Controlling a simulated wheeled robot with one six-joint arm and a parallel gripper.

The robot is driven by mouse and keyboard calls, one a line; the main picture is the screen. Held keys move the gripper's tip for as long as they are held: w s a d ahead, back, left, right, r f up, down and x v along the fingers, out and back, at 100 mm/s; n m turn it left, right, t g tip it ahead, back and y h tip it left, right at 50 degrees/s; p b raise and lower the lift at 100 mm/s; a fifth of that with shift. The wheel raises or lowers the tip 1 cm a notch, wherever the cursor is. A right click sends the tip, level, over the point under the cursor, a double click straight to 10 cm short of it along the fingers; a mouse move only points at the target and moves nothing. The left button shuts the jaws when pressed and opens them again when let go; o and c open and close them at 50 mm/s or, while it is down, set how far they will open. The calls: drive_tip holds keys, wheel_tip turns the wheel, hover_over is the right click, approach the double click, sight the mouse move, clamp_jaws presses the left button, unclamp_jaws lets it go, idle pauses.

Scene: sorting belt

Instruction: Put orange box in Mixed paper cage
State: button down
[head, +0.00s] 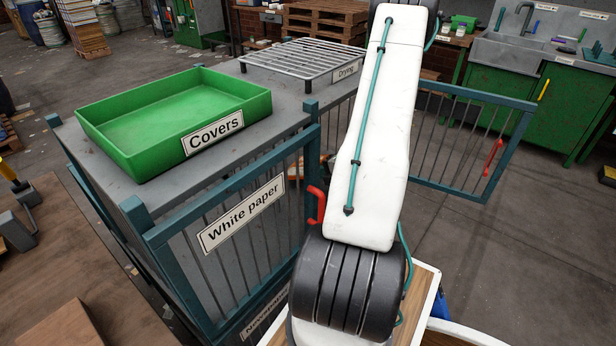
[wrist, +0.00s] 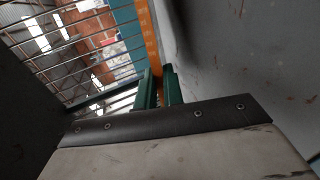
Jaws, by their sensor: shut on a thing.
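In the wrist view, my gripper (wrist: 159,78) has its green fingers shut on the orange box (wrist: 150,36), which shows only as a narrow orange strip. Grey panels lie on both sides, with metal bars and a teal post beyond. In the head view, my white arm hides the gripper, and no box can be made out for sure. An open teal barred door (head: 470,140) with a red handle stands right of the arm. No label reading Mixed paper is visible, so I cannot tell which cage that is.
A closed barred door labelled White paper (head: 242,212) stands left of the arm. Above it are a green tray labelled Covers (head: 165,135) and a wire rack labelled Drying (head: 300,58). A green sink unit (head: 535,95) stands at back right.

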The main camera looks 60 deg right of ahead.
drive_tip(key=shift+f, duration=0.5)
drive_tip(key=c, duration=1.7)
unclamp_jaws()
drive_tip(key=shift+s, duration=0.1)
drive_tip(key=shift+v, duration=3.95)
drive_tip(key=shift+r, duration=0.1)
